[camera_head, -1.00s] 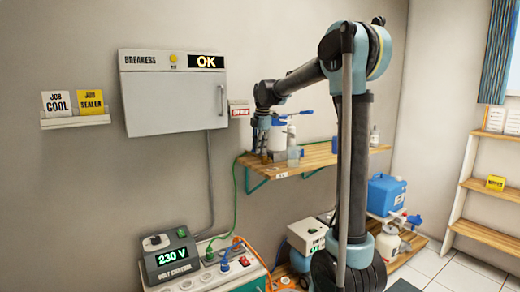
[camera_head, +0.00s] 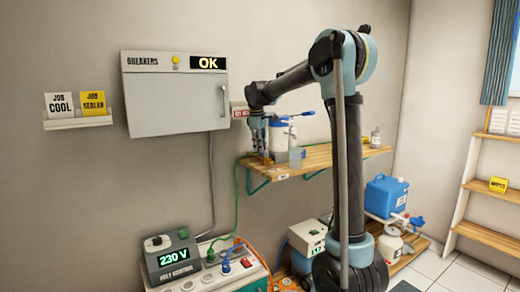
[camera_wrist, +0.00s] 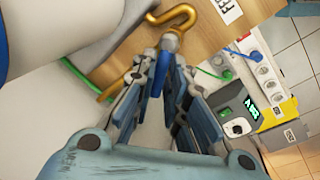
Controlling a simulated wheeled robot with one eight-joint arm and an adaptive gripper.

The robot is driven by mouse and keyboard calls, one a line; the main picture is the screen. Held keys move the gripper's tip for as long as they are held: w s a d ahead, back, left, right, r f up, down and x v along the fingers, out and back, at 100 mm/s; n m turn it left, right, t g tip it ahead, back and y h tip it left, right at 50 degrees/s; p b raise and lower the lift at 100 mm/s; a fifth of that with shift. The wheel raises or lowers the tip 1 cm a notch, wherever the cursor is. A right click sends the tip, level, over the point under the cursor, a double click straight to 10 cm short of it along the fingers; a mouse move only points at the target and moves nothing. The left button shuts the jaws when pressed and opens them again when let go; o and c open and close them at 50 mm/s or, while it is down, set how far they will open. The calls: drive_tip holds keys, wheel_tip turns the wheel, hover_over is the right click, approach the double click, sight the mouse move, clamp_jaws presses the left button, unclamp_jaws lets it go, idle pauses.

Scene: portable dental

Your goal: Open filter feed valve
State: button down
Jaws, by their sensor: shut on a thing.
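The filter feed valve shows in the wrist view as a small blue lever (camera_wrist: 162,72) at a brass, hooked pipe (camera_wrist: 176,17). My gripper (camera_wrist: 167,58) is closed around the blue lever, with its fingertips at the pipe. In the head view my gripper (camera_head: 257,143) points down at the left end of the wooden wall shelf (camera_head: 315,160), and the valve is hidden behind it. A white and blue filter canister (camera_head: 278,140) stands just right of the gripper. A large white rounded body (camera_wrist: 50,35) fills the upper left of the wrist view.
A clear bottle (camera_head: 295,157) and a blue lever (camera_head: 300,113) are close to the gripper's right. The breaker box (camera_head: 175,95) hangs to the left, showing OK. The volt control unit (camera_head: 172,258) and a power strip (camera_wrist: 262,72) are below. A green cable runs under the shelf.

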drive_tip(key=m, duration=0.1)
drive_tip(key=w+m, duration=0.1)
drive_tip(key=m, duration=0.1)
drive_tip(key=shift+w+d+m+h, duration=0.1)
drive_tip(key=shift+d+m+h, duration=0.05)
drive_tip(key=shift+m+h, duration=0.15)
drive_tip(key=shift+w+d+m+g, duration=0.15)
drive_tip(key=shift+w+m+g, duration=0.05)
drive_tip(key=shift+m, duration=0.65)
drive_tip(key=shift+w+d+m+g, duration=0.15)
drive_tip(key=shift+m+g, duration=0.05)
drive_tip(key=shift+m, duration=0.65)
drive_tip(key=c, duration=1.6)
unclamp_jaws()
wheel_tip(320, 180, up, 12)
drive_tip(key=s+a, duration=0.1)
drive_tip(key=a, duration=0.1)
drive_tip(key=shift+f, duration=0.2)
drive_tip(key=shift+s+d, duration=0.1)
